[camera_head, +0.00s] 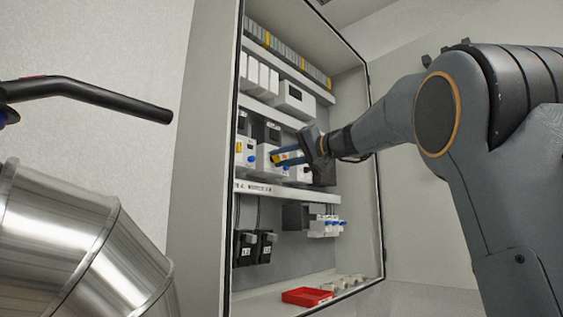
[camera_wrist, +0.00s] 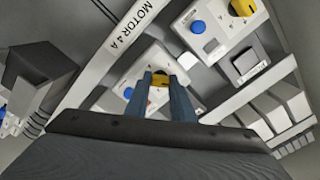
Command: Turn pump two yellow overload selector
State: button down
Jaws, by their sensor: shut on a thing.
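My gripper (camera_head: 276,155) reaches into the open cabinet from the right, at the middle one of a row of white overload units. Its two blue-grey fingers, also in the wrist view (camera_wrist: 160,78), are shut on a yellow selector (camera_wrist: 159,83) on the face of a white unit (camera_wrist: 128,75). Part of the selector is hidden between the fingers. A blue button (camera_wrist: 128,93) sits beside it on the same unit. The selector's exact angle is hard to tell. The unit's number is not readable.
A neighbouring white unit (camera_head: 245,155) has its own yellow selector (camera_wrist: 242,7) and blue button (camera_wrist: 199,27). A labelled rail (camera_wrist: 118,40) runs below the units. A red tray (camera_head: 307,297) lies on the cabinet floor. The cabinet's frame (camera_head: 375,200) stands close to my arm.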

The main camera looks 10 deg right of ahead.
jog(key=m, duration=0.3)
jog(key=shift+m+b, duration=0.3)
jog(key=shift+b, duration=0.1)
jog(key=shift+m, duration=1.8)
jog(key=c, duration=1.5)
grip_release()
jog(key=shift+s+d, duration=0.1)
jog(key=b+v, duration=0.3)
jog(key=v, duration=0.4)
jog(key=shift+s+d, duration=0.15)
jog(key=shift+s, duration=0.1)
